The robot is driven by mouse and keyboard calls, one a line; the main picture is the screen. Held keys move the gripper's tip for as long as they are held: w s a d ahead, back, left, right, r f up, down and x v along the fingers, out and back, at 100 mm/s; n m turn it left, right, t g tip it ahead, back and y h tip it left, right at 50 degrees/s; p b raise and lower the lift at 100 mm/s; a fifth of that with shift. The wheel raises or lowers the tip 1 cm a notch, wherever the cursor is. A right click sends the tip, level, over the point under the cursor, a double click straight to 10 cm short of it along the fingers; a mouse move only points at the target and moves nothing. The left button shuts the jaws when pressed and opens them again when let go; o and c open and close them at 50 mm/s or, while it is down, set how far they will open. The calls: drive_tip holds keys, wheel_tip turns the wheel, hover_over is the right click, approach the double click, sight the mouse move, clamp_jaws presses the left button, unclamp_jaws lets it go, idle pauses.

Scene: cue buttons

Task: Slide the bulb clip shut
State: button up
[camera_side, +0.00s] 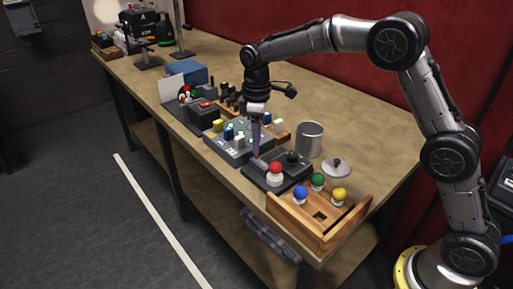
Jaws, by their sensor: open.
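My gripper (256,152) points straight down over the near part of the bench. Its fingers are open, seen nearly edge-on, with the tips close to the left end of a dark grey box (262,182). Whether they touch it I cannot tell. The box carries a red ball on a white base (275,170) and a black knob (292,157). No bulb clip can be clearly told apart at this size; small parts near the fingertips are partly hidden by the fingers.
A wooden tray (318,232) with blue, green and yellow balls stands at the near edge. A metal can (309,139) and a round lid (336,168) stand right of the box. A grey panel with coloured blocks (228,152) lies behind it.

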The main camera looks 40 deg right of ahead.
drive_tip(key=shift+f, duration=1.65)
clamp_jaws()
drive_tip(key=shift+r, duration=0.1)
